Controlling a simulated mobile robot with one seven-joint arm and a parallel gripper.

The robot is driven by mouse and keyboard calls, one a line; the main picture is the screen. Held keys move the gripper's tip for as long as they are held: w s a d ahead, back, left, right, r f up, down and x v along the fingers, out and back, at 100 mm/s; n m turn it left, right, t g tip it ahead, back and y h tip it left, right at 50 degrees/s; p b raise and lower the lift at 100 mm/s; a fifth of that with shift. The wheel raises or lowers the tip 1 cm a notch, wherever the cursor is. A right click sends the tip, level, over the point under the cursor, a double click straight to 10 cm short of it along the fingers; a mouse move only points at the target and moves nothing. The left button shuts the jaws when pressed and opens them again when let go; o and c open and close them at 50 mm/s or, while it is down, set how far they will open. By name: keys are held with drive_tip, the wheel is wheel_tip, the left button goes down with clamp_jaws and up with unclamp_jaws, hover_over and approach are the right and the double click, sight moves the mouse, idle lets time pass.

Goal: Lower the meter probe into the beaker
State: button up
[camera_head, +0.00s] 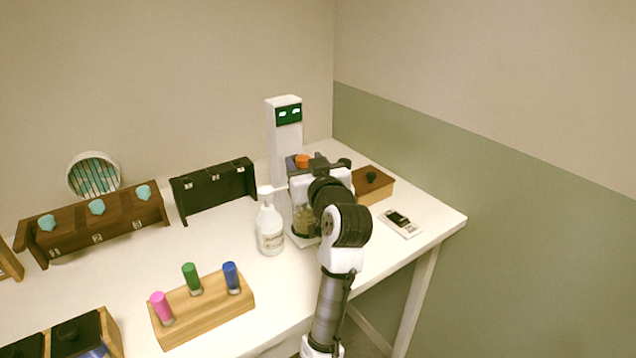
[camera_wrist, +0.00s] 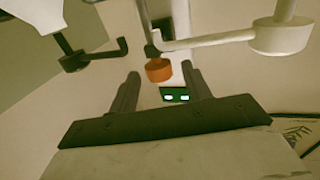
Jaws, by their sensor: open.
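The meter is a white tower (camera_head: 285,130) with a green display (camera_head: 288,114), at the back of the table. A probe with an orange cap (camera_head: 302,160) stands in front of it, partly hidden by my arm. In the wrist view, which looks upside down, the orange cap (camera_wrist: 158,71) shows between my gripper's two dark fingertips (camera_wrist: 160,76), with a grey shaft running up from it. My gripper is open; whether the cap lies between the fingers or beyond them, I cannot tell. A brownish vessel (camera_head: 302,222), perhaps the beaker, is half hidden beside my arm.
A white pump bottle (camera_head: 270,232) stands close left of my arm; its spout (camera_wrist: 210,41) crosses the wrist view. A wooden box (camera_head: 372,188) and a small handheld device (camera_head: 400,223) are on the right. The table's front right is clear.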

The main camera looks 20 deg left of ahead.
drive_tip(key=b+v, duration=0.2)
drive_tip(key=v, duration=0.9)
drive_tip(key=shift+s+d, duration=0.2)
drive_tip(key=shift+s, duration=0.1)
